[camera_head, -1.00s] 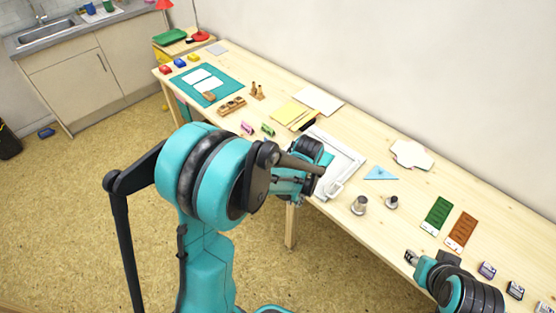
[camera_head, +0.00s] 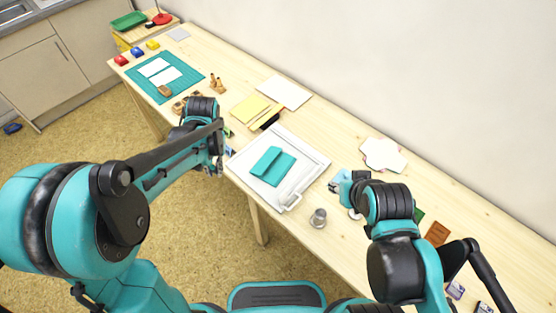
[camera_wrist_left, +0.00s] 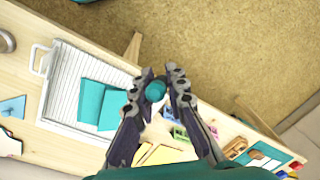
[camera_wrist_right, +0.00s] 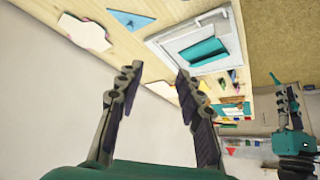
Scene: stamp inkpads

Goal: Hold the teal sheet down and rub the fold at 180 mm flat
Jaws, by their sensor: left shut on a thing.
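The teal sheet (camera_head: 272,168) lies on a white framed board (camera_head: 312,178), with a crease line across it. It also shows in the left wrist view (camera_wrist_left: 100,104) and the right wrist view (camera_wrist_right: 203,51). My left gripper (camera_head: 214,166) is over the table's front edge, left of the board and apart from the sheet. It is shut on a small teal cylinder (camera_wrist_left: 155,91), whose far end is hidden. My right gripper (camera_wrist_right: 157,72) is open and empty. In the head view it (camera_head: 338,184) is right of the board, beside a light-blue triangle (camera_wrist_right: 131,19).
A metal cylinder (camera_head: 318,218) stands near the board's front right corner. A yellow pad (camera_head: 250,108) and a white sheet (camera_head: 285,91) lie behind the board. A white irregular card (camera_head: 383,154) lies at right. A green mat (camera_head: 190,76) lies far left.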

